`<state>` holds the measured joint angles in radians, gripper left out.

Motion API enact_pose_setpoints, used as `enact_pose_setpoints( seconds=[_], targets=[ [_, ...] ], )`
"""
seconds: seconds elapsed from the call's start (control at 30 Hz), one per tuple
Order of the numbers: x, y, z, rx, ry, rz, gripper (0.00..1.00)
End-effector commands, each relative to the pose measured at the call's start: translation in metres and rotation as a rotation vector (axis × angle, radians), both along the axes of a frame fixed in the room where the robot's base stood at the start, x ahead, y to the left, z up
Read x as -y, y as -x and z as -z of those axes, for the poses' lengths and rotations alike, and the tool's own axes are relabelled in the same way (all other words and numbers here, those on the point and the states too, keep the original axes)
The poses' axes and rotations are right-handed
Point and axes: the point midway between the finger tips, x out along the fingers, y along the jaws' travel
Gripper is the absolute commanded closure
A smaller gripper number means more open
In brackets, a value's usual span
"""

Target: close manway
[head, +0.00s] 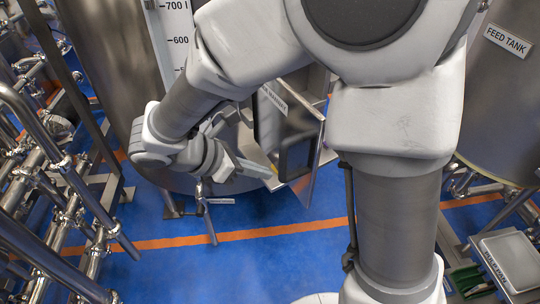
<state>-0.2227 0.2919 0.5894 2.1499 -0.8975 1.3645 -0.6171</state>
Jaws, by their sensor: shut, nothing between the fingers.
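The manway door (312,168) is a metal plate on the lower front of a steel tank (110,70). It stands out from the tank wall, swung open, and is seen nearly edge-on. A dark rectangular loop (284,160) shows on it, perhaps a handle. A partly readable label (273,99) is just above. My gripper (270,172) is shut and empty, its fingers pointing right, close beside the door's lower left part. I cannot tell whether they touch. My arm hides much of the tank front and part of the opening.
Steel pipes and valves (50,170) crowd the left side. A feed tank (505,110) stands at the right, with a grey box (512,262) below. A valve handle (205,210) hangs under my gripper. Blue floor (250,265) with an orange line is clear in front.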

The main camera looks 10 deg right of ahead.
Motion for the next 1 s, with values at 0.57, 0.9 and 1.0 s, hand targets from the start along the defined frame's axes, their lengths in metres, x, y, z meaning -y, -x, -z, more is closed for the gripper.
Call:
enact_pose_setpoints(
  seconds=[0.57,0.9,1.0],
  targets=[
    [0.083,-0.03,0.056,0.0,0.0,0.006,1.0],
    [0.096,-0.035,0.056,0.001,0.0,0.004,1.0],
    [0.096,-0.035,0.056,0.001,0.0,0.004,1.0]
  ],
)
